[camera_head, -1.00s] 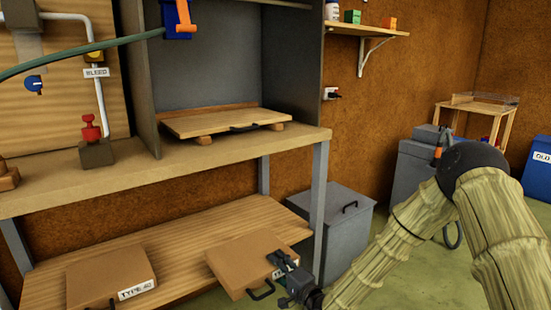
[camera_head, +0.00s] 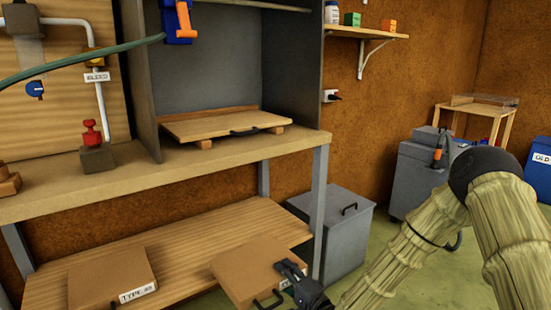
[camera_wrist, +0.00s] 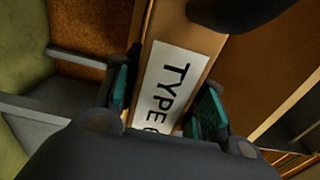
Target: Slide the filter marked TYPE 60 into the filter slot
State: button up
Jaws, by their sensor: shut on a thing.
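A brown, flat, box-like filter (camera_head: 250,264) is at the right end of the lower shelf, jutting past its front edge. It has a black handle and a white label; in the wrist view the label (camera_wrist: 165,80) reads TYPE and a partly hidden digit. My gripper (camera_head: 287,269) is shut on this filter's labelled front edge, with a finger pad on each side of the label in the wrist view (camera_wrist: 163,98). A second brown filter (camera_head: 108,272) lies left on the shelf, its label too blurred now to read surely. I cannot make out the filter slot.
The lower shelf (camera_head: 190,255) is bare between the filters. The workbench (camera_head: 230,150) is above it, carrying a grey booth (camera_head: 215,60) with a handled board (camera_head: 225,123) inside. A table leg (camera_head: 318,215) and grey bin (camera_head: 345,235) stand close right of the held filter.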

jog(key=shift+r+p+v, duration=0.2)
jog(key=shift+p+v, duration=0.5)
jog(key=shift+v, duration=1.8)
jog(key=shift+d, duration=0.1)
